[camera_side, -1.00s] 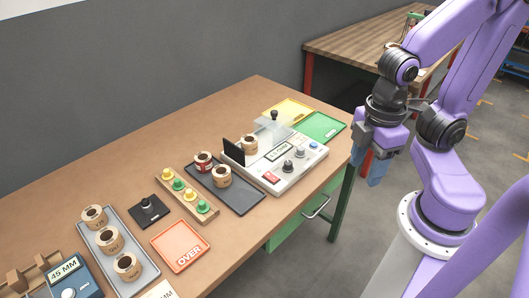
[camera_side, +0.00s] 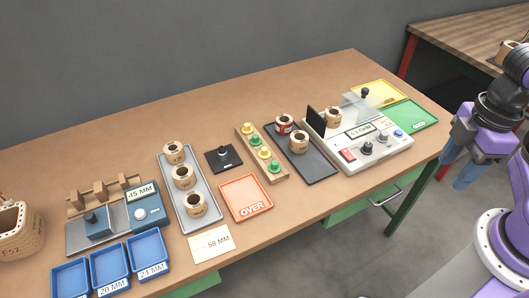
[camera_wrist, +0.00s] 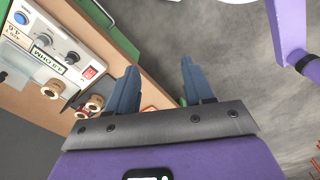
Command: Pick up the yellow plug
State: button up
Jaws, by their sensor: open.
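Two yellow plugs stand in a wooden rack (camera_side: 284,178) in the middle of the table in the side view. One yellow plug (camera_side: 247,129) is at the rack's far end. The other yellow plug (camera_side: 264,152) is between two green plugs (camera_side: 255,141). My gripper (camera_side: 462,172) hangs beyond the table's right edge, well to the right of the rack. In the wrist view my gripper (camera_wrist: 158,78) has its two blue fingers apart with nothing between them. The yellow plugs cannot be made out in the wrist view.
A dark tray (camera_side: 316,170) with coils and a white meter box (camera_side: 376,157) stand between the rack and my gripper. An orange tray marked OVER (camera_side: 246,198) and a black pad with a plug (camera_side: 223,157) lie left of the rack. The table's back is clear.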

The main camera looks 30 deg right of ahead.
jog(key=n, duration=0.2)
send_over(265, 148)
notch_tip(265, 148, down, 5)
jog(key=f, duration=1.1)
jog(key=shift+s+a, duration=0.25)
jog(key=shift+w+d+f, duration=0.1)
jog(key=shift+w+f, duration=0.05)
jog(key=shift+f, duration=1.25)
jog(key=shift+w+d+f, duration=0.1)
jog(key=shift+f, duration=1.25)
grip_shut()
